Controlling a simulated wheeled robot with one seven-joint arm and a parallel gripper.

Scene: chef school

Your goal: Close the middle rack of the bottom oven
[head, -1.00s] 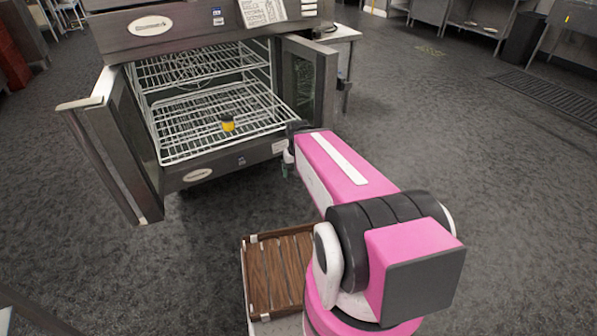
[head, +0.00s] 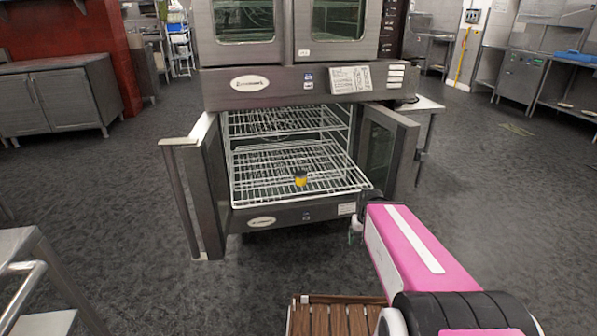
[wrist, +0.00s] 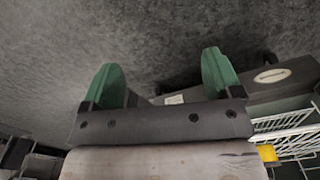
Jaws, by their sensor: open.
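The bottom oven (head: 300,212) stands open, with its left door (head: 209,190) and right door (head: 386,150) both swung out. A wire rack (head: 262,183) sticks out from the front of the oven, low in the opening, and carries a small yellow and dark object (head: 301,179). Another wire rack (head: 285,122) sits higher inside. In the wrist view my gripper (wrist: 162,80) is open and empty, its two green fingers apart over the floor. In the head view it is beside the protruding rack's right front corner, mostly hidden by my arm. Contact with the rack cannot be told.
The upper oven (head: 290,30) has its doors shut. A small table (head: 428,104) stands right of the oven. A metal cabinet (head: 60,95) is at the left, and a steel cart (head: 40,270) is at the near left.

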